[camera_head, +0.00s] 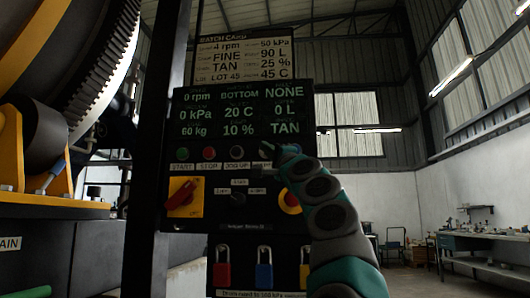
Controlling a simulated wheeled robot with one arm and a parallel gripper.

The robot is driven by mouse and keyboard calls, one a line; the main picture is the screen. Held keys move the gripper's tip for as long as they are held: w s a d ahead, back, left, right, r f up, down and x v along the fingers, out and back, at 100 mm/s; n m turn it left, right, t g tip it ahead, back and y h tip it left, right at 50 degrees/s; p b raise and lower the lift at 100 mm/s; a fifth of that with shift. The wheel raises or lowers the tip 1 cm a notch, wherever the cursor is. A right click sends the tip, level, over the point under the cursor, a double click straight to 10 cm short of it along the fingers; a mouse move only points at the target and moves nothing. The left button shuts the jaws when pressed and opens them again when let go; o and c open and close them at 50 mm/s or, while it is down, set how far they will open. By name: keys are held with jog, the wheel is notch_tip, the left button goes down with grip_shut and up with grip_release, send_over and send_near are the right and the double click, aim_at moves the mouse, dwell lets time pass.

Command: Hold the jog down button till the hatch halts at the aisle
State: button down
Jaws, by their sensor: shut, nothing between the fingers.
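The black control panel (240,105) stands in front of me with a lit readout that includes 0 rpm, BOTTOM and NONE. Below it is a button row: green START (182,154), red STOP (209,153) and a dark button labelled JOG UP (236,153). The jog down button cannot be made out; my gripper covers the row right of JOG UP. My gripper (267,149) is shut and empty in front of that spot. Whether it touches a button cannot be told. The hatch cannot be made out; part of a large drum (75,45) with a toothed ring shows at left.
A red rotary switch (183,193) on a yellow plate and a red emergency stop (290,201) flank a small selector (238,198). Several padlocks (264,268) hang below. A dark post (160,130) stands left of the panel. Workbenches (485,240) are far right.

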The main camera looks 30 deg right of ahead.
jog(key=s+a, duration=0.1)
jog(key=s, duration=0.1)
jog(key=s+a+b, duration=0.1)
jog(key=s, duration=0.1)
jog(key=shift+a, duration=0.3)
jog(key=shift+w, duration=0.1)
